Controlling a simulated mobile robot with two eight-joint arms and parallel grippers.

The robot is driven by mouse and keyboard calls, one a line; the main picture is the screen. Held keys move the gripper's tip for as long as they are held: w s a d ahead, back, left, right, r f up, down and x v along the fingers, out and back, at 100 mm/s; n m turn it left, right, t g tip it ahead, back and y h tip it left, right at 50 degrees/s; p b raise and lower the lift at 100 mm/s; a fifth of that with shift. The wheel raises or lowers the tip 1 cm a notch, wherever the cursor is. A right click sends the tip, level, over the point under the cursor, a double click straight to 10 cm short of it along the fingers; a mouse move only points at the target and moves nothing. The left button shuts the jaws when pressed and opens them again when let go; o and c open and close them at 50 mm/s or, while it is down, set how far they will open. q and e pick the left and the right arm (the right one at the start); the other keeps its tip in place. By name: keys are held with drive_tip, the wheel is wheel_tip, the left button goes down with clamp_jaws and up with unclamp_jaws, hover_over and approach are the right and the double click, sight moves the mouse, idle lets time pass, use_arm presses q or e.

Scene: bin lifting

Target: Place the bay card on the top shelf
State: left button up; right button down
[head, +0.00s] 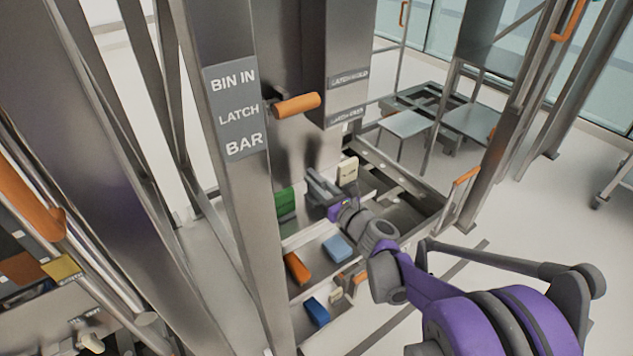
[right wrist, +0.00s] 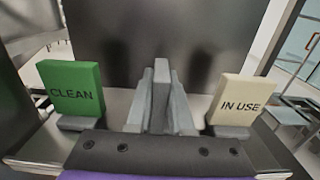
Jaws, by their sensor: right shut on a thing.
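My right gripper (head: 318,186) reaches in between a green card marked CLEAN (head: 285,201) and a cream card marked IN USE (head: 348,170). In the right wrist view the CLEAN card (right wrist: 76,90) stands left of the gripper (right wrist: 160,90) and the IN USE card (right wrist: 240,102) stands right, both apart from the fingers. The fingers are shut on a narrow grey piece between them; I cannot tell whether it is the bay card. Which level is the top shelf is not clear. My left gripper is not in view.
Orange (head: 297,268) and blue (head: 337,248) blocks sit lower, with another blue block (head: 317,312) below. A steel post with a BIN IN LATCH BAR sign (head: 236,112) stands left of my arm. An orange handle (head: 297,104) sticks out above. Open floor lies right.

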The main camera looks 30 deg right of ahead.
drive_tip(key=c, duration=0.8)
unclamp_jaws()
drive_tip(key=shift+f, duration=0.1)
